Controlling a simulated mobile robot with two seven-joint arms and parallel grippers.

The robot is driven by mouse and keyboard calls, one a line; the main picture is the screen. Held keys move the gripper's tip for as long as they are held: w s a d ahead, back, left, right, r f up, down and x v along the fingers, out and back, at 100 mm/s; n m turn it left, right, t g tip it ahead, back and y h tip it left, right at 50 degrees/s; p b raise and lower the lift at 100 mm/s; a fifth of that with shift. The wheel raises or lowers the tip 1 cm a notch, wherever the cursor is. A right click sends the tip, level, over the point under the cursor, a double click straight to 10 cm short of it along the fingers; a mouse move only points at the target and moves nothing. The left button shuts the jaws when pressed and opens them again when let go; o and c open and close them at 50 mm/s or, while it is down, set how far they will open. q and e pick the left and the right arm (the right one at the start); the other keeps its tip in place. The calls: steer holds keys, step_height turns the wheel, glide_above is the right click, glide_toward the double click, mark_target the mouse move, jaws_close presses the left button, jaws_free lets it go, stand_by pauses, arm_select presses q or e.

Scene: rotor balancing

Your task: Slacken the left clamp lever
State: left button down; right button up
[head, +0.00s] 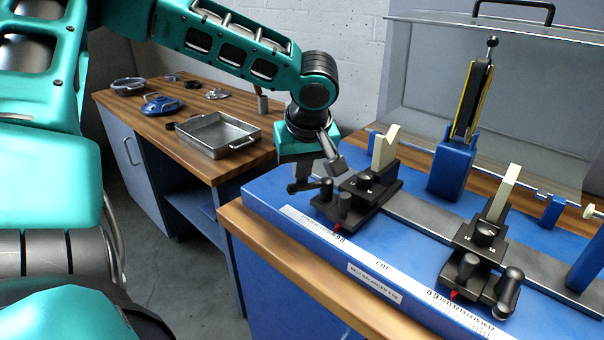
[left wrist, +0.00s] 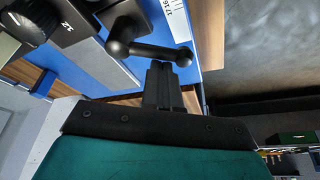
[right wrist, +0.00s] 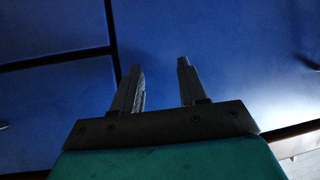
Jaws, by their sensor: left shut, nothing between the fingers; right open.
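The left clamp lever (head: 308,186) is a short black bar with rounded ends on the left black stand (head: 378,196) of the blue balancing bench. In the left wrist view the lever (left wrist: 150,51) lies crosswise just beyond my left gripper (left wrist: 162,68). The fingers are shut together with nothing between them, and their tips are at the bar near its free end; I cannot tell whether they touch it. In the head view my left gripper (head: 303,178) is at the lever, its fingers partly hidden. My right gripper (right wrist: 160,80) is open and empty, facing blue panels.
The right stand (head: 480,243) has its own black lever (head: 508,290). A blue holder (head: 453,168) stands behind the bench's rail. A transparent cover (head: 500,85) is at the back. A metal tray (head: 218,134) sits on the side table.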

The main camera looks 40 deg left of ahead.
arm_select(q)
steer(key=shift+s+d, duration=0.2)
steer(key=shift+d, duration=0.1)
steer(key=shift+s+d, duration=0.2)
steer(key=shift+d, duration=0.1)
arm_select(e)
steer(key=shift+w, duration=0.15)
arm_select(q)
steer(key=shift+s+d, duration=0.15)
steer(key=shift+d, duration=0.15)
arm_select(e)
steer(key=shift+d, duration=0.2)
